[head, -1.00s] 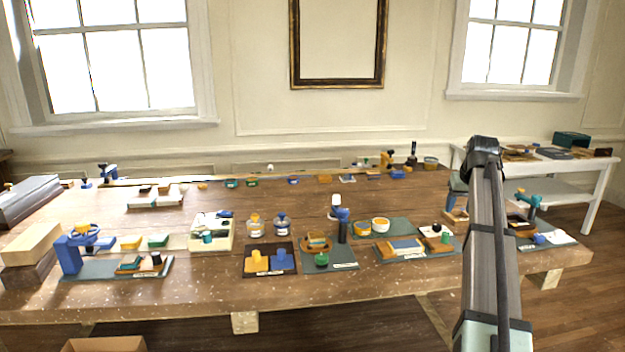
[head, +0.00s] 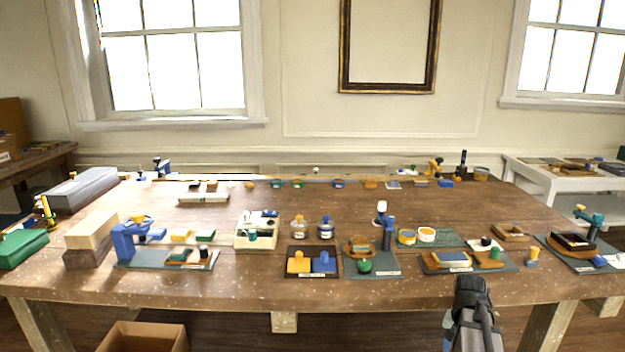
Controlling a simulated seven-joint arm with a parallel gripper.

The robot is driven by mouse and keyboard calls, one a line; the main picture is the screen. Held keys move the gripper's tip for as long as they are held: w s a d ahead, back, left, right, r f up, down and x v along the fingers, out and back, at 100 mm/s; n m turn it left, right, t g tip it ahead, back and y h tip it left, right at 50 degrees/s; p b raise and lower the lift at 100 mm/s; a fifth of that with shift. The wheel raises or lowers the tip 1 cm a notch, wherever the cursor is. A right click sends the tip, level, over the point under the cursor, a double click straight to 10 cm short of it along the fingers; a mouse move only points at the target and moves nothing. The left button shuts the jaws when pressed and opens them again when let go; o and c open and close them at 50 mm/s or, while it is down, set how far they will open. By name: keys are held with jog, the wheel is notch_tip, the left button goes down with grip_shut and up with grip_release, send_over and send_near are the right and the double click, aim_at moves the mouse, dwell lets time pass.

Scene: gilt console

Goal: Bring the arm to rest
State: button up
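My arm (head: 472,310) shows at the lower right of the head view, in front of the near edge of the wooden table (head: 340,215). Its dark end part is at the top of the visible piece, low against the table's front edge. The fingertips of my gripper cannot be made out, so whether it is open or holds anything is hidden. No object can be seen in it.
The table carries several stations: a blue clamp-like stand (head: 124,242) at left, a dark tray (head: 312,273) with yellow and blue blocks, and a green mat (head: 372,272) at centre. A cardboard box (head: 142,337) stands below the front left. A white side table (head: 560,180) is at right.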

jog(key=s+a+f+n+g, duration=0.1)
jog(key=s+a+f, duration=0.3)
jog(key=f, duration=0.4)
jog(key=s+a+f+n+g, duration=0.1)
jog(key=s+a+f, duration=0.35)
jog(key=f, duration=0.35)
jog(key=s+a+f+n+g, duration=0.1)
jog(key=s+a+f+n, duration=0.15)
jog(key=a+f, duration=0.4)
jog(key=s+a+f+n+g, duration=0.1)
jog(key=s+a+f, duration=0.2)
jog(key=s+f, duration=0.5)
jog(key=s+a+f+n+g, duration=0.2)
jog(key=s+f, duration=0.6)
jog(key=s, duration=0.9)
jog(key=shift+a+f, duration=0.35)
jog(key=shift+a, duration=0.5)
